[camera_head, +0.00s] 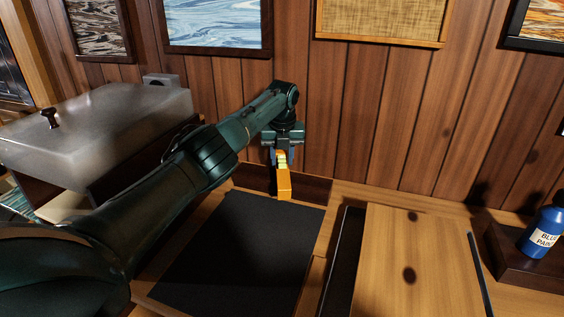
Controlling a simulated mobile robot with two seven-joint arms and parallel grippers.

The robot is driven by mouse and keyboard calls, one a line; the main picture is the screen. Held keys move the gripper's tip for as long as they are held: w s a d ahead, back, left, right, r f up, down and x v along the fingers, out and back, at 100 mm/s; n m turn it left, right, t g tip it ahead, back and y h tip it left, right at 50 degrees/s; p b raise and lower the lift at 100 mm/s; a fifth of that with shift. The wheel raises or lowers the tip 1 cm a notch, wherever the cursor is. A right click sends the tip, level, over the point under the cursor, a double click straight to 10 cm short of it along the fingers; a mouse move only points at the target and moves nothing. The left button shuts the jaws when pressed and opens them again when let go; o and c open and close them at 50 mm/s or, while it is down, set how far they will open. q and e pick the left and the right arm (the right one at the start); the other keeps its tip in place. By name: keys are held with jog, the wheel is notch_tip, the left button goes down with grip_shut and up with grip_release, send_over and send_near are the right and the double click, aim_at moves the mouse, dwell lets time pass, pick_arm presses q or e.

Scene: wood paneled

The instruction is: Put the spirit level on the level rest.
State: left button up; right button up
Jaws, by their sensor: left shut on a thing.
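My left arm reaches in from the left, and its gripper (281,151) points down near the back wall. It is shut on the spirit level (284,185), a yellow-orange bar that hangs below the fingers, with a paler patch near its top. The level shows in front of a low dark brown piece (312,188) at the back of the worktop; I cannot tell whether they touch. I cannot tell for sure which thing is the level rest. My right gripper is not in view.
A black mat (235,250) lies bare below the gripper. A wooden board (415,265) is to its right, beside a dark slot. A grey-lidded box (95,125) stands at left.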

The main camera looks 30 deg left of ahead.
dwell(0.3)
pick_arm(q)
jog(key=o, duration=1.4)
jog(key=shift+o, duration=0.2)
notch_tip(320, 180, up, 13)
jog(key=s+d, duration=0.1)
jog(key=shift+s+d, duration=0.15)
jog(key=shift+s, duration=0.2)
